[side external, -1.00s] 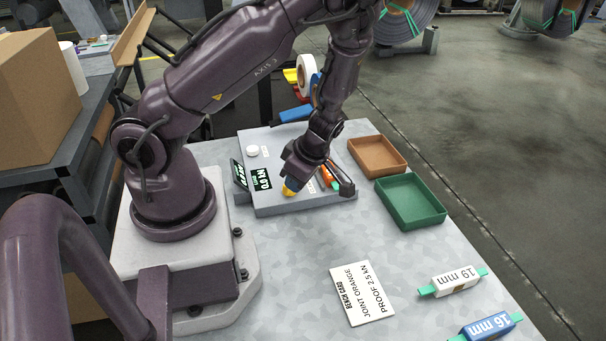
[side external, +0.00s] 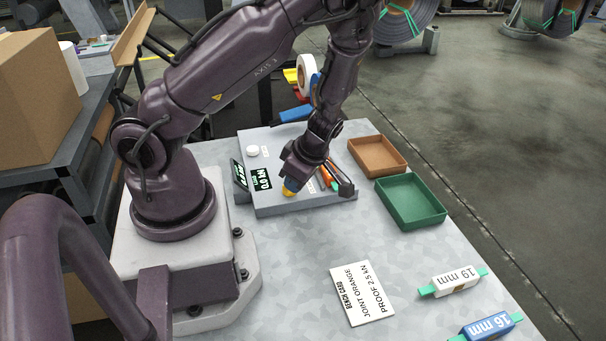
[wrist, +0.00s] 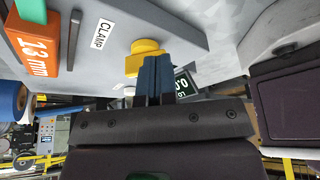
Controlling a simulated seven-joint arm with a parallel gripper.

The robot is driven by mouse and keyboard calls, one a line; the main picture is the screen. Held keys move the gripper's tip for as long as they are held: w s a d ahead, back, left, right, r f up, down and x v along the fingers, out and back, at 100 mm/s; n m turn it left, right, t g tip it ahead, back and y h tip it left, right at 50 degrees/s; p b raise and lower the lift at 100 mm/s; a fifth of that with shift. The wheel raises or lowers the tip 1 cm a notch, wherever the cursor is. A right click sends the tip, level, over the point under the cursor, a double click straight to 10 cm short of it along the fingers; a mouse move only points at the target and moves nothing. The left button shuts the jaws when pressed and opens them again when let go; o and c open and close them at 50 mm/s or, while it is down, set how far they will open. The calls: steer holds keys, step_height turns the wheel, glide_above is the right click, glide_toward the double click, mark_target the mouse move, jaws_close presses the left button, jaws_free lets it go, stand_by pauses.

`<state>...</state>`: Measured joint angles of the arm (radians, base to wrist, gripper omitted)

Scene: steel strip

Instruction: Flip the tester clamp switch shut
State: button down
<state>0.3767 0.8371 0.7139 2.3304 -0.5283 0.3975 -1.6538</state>
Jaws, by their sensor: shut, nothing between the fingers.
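The yellow tester clamp switch (wrist: 145,50) stands beside the CLAMP label (wrist: 98,37) on the grey tester (wrist: 195,20). In the side view the switch (side external: 289,190) shows at the tester's front, partly covered by my gripper (side external: 291,178). In the wrist view my gripper (wrist: 153,78) has its dark blue fingers shut together and empty. Their tips overlap the lower part of the switch. I cannot tell whether they touch it. The tester's dark display (side external: 263,178) shows a zero-like reading.
A brown tray (side external: 377,157) and a green tray (side external: 411,201) stand right of the tester. A white card (side external: 362,293) and 19 mm and 16 mm blocks (side external: 452,282) lie in front. The bench middle is clear.

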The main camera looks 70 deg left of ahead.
steer(key=shift+a, duration=0.15)
stand_by(0.5)
steer(key=shift+w+a, duration=0.4)
steer(key=shift+a, duration=0.3)
steer(key=shift+w+d, duration=0.25)
steer(key=shift+w, duration=0.05)
steer(key=shift+w+d, duration=1.05)
steer(key=shift+d, duration=0.2)
steer(key=v, duration=1)
steer(key=shift+d, duration=0.15)
